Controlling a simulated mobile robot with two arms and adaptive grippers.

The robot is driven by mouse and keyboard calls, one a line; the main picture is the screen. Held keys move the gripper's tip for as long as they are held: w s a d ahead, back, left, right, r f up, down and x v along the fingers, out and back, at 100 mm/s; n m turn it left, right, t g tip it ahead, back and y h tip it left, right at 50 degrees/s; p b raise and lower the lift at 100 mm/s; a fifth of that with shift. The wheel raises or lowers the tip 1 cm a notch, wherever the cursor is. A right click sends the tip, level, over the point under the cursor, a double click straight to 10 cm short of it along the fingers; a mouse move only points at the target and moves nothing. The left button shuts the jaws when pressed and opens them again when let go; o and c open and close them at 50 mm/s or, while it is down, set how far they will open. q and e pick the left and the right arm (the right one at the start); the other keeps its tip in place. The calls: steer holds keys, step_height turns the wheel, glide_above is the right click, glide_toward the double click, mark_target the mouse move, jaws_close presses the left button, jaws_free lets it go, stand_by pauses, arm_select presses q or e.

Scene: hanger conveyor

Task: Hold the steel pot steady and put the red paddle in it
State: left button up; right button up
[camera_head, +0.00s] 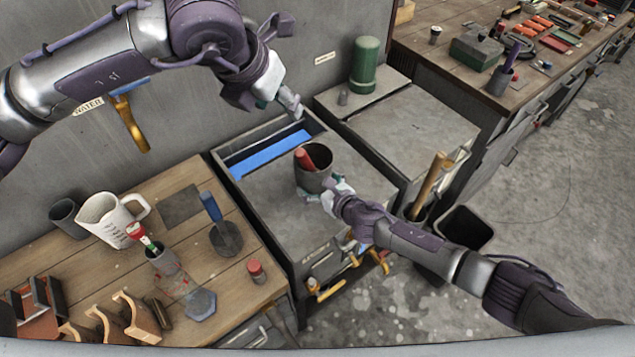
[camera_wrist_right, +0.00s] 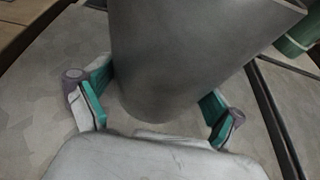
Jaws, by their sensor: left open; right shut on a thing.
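The steel pot (camera_head: 316,182) is a dark grey cylinder standing on the grey top of the middle cabinet. The red paddle (camera_head: 304,158) is in the pot, its red end leaning toward the left rim; its lower part is hidden inside. My right gripper (camera_head: 332,193) is shut on the pot from the front right. In the right wrist view its teal-padded fingers (camera_wrist_right: 158,110) sit on either side of the pot's wall (camera_wrist_right: 175,60). My left gripper (camera_head: 280,104) is open and empty, above and to the left of the pot, apart from it.
A trough with blue inside (camera_head: 268,155) lies behind the pot. The wooden bench (camera_head: 130,190) at left holds a white jug (camera_head: 108,220), a blue-handled paddle (camera_head: 211,207) and a jar (camera_head: 166,270). A green cylinder (camera_head: 365,65) stands at the back. The cabinet top around the pot is mostly clear.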

steer(key=o, duration=0.8)
steer(key=v, duration=1.2)
